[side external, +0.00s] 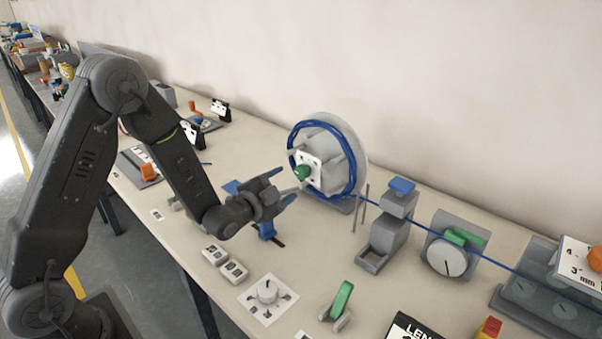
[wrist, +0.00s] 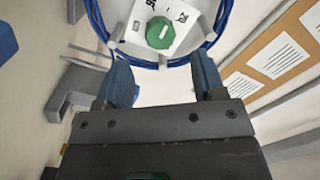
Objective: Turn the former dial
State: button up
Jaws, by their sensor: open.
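A green knob (side external: 303,172) sits on a white marked plate (side external: 316,161) at the centre of a round pale former (side external: 352,150) wound with blue tubing (side external: 350,187). In the wrist view the green knob (wrist: 160,32), with a pale bar across its face, shows at the top, beyond the fingertips. My gripper (side external: 285,186) is open and empty, with its blue-tipped fingers pointing toward the former. In the wrist view the fingers (wrist: 158,62) stand apart below the knob, on either side of its line. A gap shows between fingers and knob.
The blue line runs right past a grey stand with a blue top (side external: 402,186) and a gauge with a green lever (side external: 448,257). A white dial plate (side external: 268,297) and a green-handled lever (side external: 341,302) are at the front. A wall stands behind.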

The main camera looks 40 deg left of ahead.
aim_at(299, 173)
jog(key=w, duration=0.7)
jog(key=shift+w+a, duration=0.15)
jog(key=shift+c, duration=0.2)
jog(key=c, duration=0.9)
